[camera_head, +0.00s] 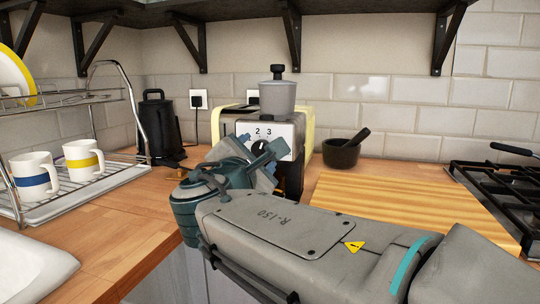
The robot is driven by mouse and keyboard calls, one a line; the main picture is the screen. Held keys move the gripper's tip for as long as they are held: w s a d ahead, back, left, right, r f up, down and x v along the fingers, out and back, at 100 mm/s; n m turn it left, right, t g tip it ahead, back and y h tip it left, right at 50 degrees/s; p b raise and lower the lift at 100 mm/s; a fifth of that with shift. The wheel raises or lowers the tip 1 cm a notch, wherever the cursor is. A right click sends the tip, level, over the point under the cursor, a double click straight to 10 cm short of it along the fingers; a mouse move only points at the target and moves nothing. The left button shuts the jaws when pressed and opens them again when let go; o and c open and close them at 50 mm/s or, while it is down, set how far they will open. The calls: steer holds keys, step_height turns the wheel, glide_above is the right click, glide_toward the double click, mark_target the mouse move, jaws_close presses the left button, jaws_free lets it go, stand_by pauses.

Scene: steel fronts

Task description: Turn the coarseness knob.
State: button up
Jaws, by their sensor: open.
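The coffee grinder (284,129) stands on the wooden counter, with a grey hopper (278,97) and black lid on top. Its pale front plate carries the numbers 2 and 3. The black coarseness knob (260,146) sits just below these numbers, partly hidden by my gripper. My gripper (257,149), teal and grey, is open in front of the grinder's face, close to the knob. I cannot tell whether its fingers touch the knob. My arm hides the lower part of the grinder.
A dark mortar with pestle (342,152) and a striped wooden board (400,197) are to the right, before the gas hob (500,190). A black kettle (157,128) and dish rack (125,176) with mugs are left.

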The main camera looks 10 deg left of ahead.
steer(key=s+p, duration=0.2)
steer(key=s, duration=1.1)
steer(key=shift+s+f, duration=0.2)
steer(key=shift+s, duration=0.2)
steer(key=shift+r, duration=0.1)
